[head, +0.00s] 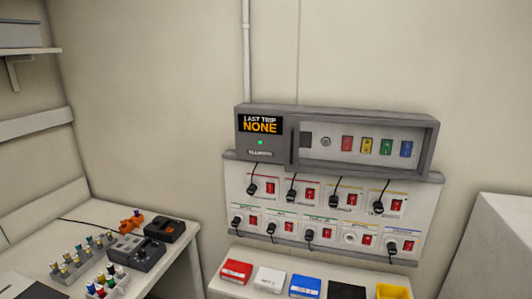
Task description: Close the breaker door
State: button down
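The grey breaker box (432,150) is mounted on the wall, right of centre. Its front is open, and a round knob and red, yellow, green and blue breaker switches (366,146) show inside. A narrow dark upright strip (291,148) stands at the left edge of the opening. It looks like the breaker door seen nearly edge-on, but I cannot tell for sure. Left of it, a display (260,124) reads "LAST TRIP NONE" above a green light. My gripper is not in view.
Below the box is an outlet panel (318,213) with red switches and hanging black plugs. A shelf with red, white, blue, black and yellow items (304,286) sits under it. A bench (103,213) with vial racks is at left; a white block (495,245) is at right.

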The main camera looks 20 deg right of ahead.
aim_at(294, 121)
jog(key=i+u, duration=0.15)
jog(key=u, duration=0.2)
jog(key=i+l+u, duration=0.1)
jog(key=u, duration=0.2)
jog(key=i+l+u, duration=0.1)
jog(key=u, duration=0.25)
jog(key=i, duration=0.05)
